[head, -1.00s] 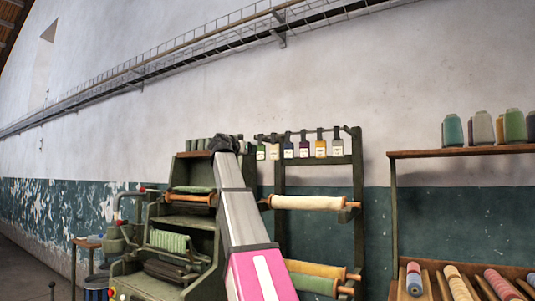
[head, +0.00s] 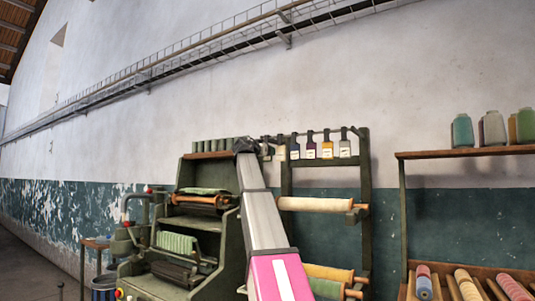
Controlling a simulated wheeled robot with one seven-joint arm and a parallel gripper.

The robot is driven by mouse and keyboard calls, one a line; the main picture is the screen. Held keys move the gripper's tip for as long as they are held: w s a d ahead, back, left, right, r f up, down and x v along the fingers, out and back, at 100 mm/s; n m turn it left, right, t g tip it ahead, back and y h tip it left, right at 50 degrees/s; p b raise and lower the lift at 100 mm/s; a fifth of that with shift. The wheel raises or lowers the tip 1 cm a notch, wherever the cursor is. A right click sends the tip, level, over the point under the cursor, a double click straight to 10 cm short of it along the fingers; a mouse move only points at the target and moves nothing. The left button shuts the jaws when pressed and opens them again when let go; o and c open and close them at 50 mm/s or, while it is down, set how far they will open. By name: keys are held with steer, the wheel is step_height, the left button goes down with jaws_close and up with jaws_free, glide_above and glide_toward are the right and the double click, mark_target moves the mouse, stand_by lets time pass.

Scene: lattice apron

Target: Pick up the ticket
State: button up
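Several small tickets hang in a row from the top bar of a dark green rack. They include a whitish one (head: 281,153), a dark one (head: 295,149), a purple one (head: 311,149), an orange one (head: 327,149) and a pale grey one (head: 345,148). Which one the task means I cannot tell. My gripper (head: 248,146) is a small dark shape at the far end of my raised arm, just left of the row at about the tickets' height in the picture. Its fingers are too small to read, and whether it touches anything is unclear.
The rack (head: 364,200) also bears a cream roll (head: 315,204) and lower rolls. A green machine (head: 205,240) stands left of my arm. A shelf (head: 465,151) with thread cones is at right. A wall (head: 230,90) closes off the back.

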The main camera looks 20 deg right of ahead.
steer(key=shift+w+d, duration=0.45)
steer(key=shift+d, duration=0.15)
steer(key=c, duration=0.7)
steer(key=shift+r, duration=0.1)
steer(key=shift+r, duration=0.25)
steer(key=v, duration=1.8)
steer(key=shift+r, duration=0.3)
